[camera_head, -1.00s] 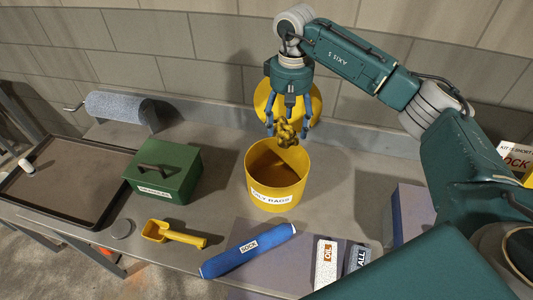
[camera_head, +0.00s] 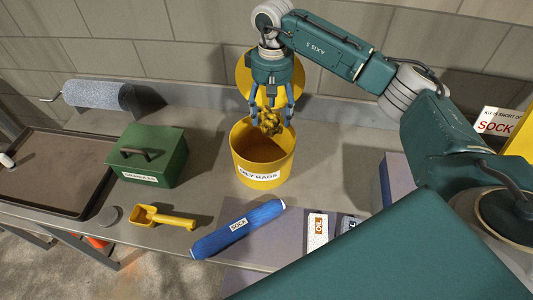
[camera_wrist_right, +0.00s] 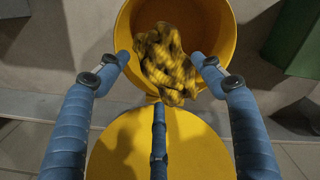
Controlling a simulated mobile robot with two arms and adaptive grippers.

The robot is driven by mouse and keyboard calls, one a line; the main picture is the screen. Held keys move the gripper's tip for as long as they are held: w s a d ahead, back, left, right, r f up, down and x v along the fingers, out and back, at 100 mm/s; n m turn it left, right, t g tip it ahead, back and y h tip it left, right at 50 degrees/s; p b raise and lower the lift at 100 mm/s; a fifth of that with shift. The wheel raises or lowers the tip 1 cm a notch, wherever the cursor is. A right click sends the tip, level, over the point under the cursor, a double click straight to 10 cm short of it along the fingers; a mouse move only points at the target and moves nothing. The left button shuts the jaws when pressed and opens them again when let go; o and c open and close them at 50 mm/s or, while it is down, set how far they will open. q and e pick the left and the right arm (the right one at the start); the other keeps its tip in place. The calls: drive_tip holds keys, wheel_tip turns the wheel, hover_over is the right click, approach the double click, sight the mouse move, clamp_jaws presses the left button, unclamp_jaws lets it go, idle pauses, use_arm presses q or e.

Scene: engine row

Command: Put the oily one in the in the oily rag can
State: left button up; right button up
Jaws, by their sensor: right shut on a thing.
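The yellow oily rag can (camera_head: 262,177) stands on the bench with its round lid (camera_head: 246,70) raised behind it. My right gripper (camera_head: 271,118) is shut on a crumpled, dark-stained yellow rag (camera_head: 270,124) and holds it over the can's open mouth, near its back rim. In the right wrist view the rag (camera_wrist_right: 167,65) hangs between the blue fingers, with the can's opening (camera_wrist_right: 205,25) beyond it. The can's inner bottom is partly hidden. My left gripper is not in view.
A green box (camera_head: 150,160) and a yellow scoop (camera_head: 165,217) are left of the can. A blue sock (camera_head: 238,230) and an oil box (camera_head: 317,232) lie in front. A grey roll (camera_head: 95,94) and a dark tray (camera_head: 45,170) are farther left.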

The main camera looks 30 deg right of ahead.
drive_tip(key=o, duration=1.2)
drive_tip(key=shift+o, duration=0.2)
drive_tip(key=shift+r, duration=0.1)
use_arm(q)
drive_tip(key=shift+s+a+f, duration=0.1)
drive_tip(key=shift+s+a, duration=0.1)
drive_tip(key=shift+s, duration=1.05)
use_arm(e)
wheel_tip(320, 180, up, 12)
drive_tip(key=shift+f, duration=0.2)
